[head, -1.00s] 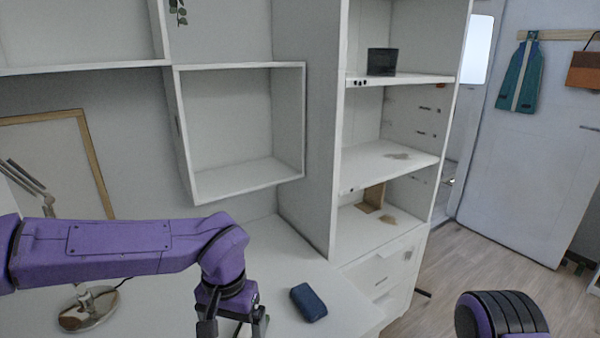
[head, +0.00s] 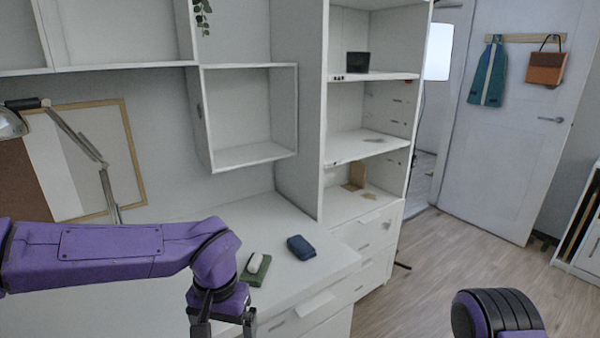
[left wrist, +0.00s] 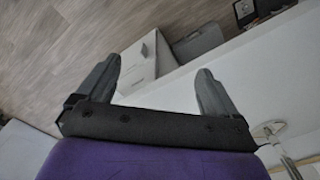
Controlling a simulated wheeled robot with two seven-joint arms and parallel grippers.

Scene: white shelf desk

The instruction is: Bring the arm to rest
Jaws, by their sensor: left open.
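My left arm (head: 110,258) is purple and reaches in from the left over the white desk in the head view. Its left gripper (head: 225,328) points down near the desk's front edge, its tips cut off by the bottom of the picture. In the left wrist view the two dark fingers of the left gripper (left wrist: 155,85) stand wide apart with nothing between them. My right gripper is out of view; only a rounded purple and black part of mine (head: 495,315) shows at the lower right.
On the white desk (head: 330,258) lie a dark blue case (head: 301,247) and a green pad (head: 247,276) with a white item (head: 254,263) on it. A desk lamp (head: 85,150) and a framed board (head: 135,150) stand behind. Shelves (head: 372,148) rise at the right. Floor (head: 450,260) is clear.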

